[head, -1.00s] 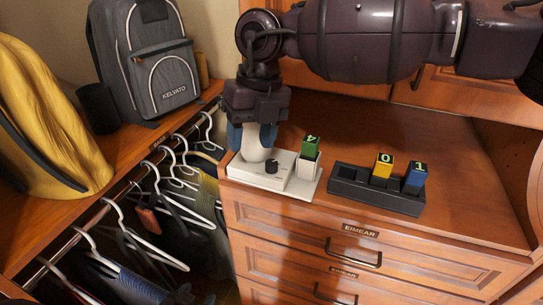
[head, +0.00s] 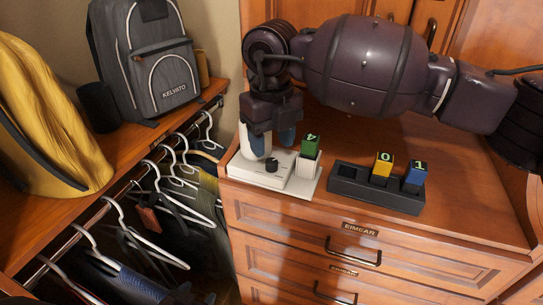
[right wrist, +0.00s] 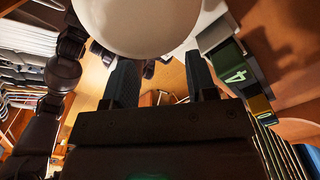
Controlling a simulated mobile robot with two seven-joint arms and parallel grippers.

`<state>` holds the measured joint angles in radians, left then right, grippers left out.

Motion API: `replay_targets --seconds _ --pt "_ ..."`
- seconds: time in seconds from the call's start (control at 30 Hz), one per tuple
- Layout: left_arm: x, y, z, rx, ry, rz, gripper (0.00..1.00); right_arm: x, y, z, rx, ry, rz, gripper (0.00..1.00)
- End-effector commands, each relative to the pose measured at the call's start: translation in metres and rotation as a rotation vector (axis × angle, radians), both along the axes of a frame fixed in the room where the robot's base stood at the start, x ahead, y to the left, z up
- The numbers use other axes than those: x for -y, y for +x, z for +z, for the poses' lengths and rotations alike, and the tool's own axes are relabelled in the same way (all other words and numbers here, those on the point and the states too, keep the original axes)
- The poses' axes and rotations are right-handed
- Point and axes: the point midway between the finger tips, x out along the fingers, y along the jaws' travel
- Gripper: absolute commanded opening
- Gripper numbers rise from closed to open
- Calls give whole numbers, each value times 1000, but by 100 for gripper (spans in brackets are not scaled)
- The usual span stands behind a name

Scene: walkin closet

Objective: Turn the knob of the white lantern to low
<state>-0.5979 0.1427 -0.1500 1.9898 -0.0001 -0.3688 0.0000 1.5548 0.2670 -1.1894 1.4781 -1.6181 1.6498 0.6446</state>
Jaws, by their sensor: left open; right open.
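The white lantern (head: 254,147) stands at the left front of the wooden cabinet top, with a pale rounded body and a flat white base. Its small black knob (head: 272,165) sits on the base's front; its setting is too small to read. My right gripper (head: 268,137) is open and points down just above and behind the knob, close to the lantern body. In the right wrist view the rounded white body (right wrist: 150,25) lies beyond the open fingers (right wrist: 161,80), with nothing held. My left gripper (head: 190,297) shows only as a dark part at the bottom edge.
A green block (head: 310,146) marked 4 stands right of the knob. A black tray (head: 345,182) holds yellow (head: 383,165) and blue (head: 415,174) blocks. Hangers (head: 155,195) and a grey backpack (head: 150,65) are at left. The cabinet top's right side is clear.

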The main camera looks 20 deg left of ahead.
Motion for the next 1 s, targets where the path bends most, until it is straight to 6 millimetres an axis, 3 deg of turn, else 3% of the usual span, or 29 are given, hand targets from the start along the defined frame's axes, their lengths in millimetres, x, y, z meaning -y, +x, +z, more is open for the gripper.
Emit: replay_targets --seconds 0.3,0.7,1.0 --pt "0 1 4 4 0 0 61 0 0 -38 -1 1 -1 52" --pt "0 -2 2 -3 0 2 61 0 0 -44 1 1 0 52" --pt "-1 -4 2 -6 0 3 61 0 0 -44 1 1 0 7"
